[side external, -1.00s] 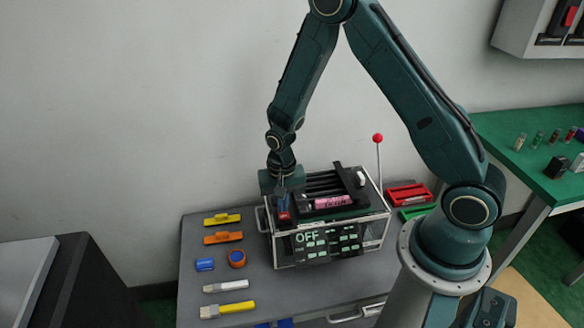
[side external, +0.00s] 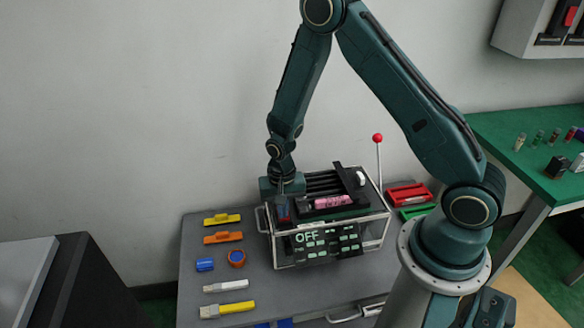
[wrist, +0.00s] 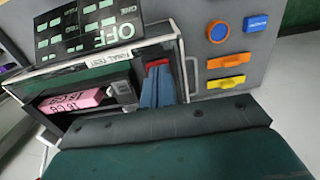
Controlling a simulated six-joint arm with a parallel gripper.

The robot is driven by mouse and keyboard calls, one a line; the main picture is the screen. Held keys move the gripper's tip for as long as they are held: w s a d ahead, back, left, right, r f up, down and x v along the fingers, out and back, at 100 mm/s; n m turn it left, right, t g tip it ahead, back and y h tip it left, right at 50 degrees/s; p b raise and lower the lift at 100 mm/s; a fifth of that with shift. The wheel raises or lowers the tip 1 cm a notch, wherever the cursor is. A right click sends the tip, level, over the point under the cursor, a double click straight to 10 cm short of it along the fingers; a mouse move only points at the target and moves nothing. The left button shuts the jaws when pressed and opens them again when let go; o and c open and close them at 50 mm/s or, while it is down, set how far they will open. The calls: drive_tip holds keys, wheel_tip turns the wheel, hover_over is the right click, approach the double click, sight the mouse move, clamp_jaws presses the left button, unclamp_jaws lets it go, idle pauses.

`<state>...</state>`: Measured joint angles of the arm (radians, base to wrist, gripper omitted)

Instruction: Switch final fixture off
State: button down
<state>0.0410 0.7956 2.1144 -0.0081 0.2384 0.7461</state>
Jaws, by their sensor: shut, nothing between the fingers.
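The fixture (side external: 330,245) is a clear-framed box on the grey bench, and its front display (side external: 307,238) reads OFF. The display also shows, upside down, in the wrist view (wrist: 100,35), above a label that seems to read FINAL TEST. My gripper (side external: 283,214) is low over the fixture's left end. Its blue fingers (wrist: 157,92) are shut with nothing between them. A red part (wrist: 157,64) lies right at the fingertips, partly hidden by them; I cannot tell whether they touch. A pink block (side external: 332,201) lies in the fixture's top.
A red-knobbed lever (side external: 378,140) stands upright at the fixture's back right. Yellow (side external: 222,219) and orange (side external: 223,238) clips, a blue block (side external: 205,264) and brushes lie to the left. Red and green trays (side external: 408,195) lie at right. A side handle (wrist: 192,75) is close to the fingers.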

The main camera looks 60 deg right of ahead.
drive_tip(key=shift+d+f, duration=0.1)
drive_tip(key=shift+f, duration=0.05)
drive_tip(key=shift+w+d+r, duration=0.25)
drive_tip(key=shift+w+d, duration=0.25)
drive_tip(key=shift+w, duration=0.1)
drive_tip(key=shift+r, duration=0.2)
wheel_tip(320, 180, up, 14)
drive_tip(key=shift+f, duration=0.15)
idle(0.9)
idle(0.3)
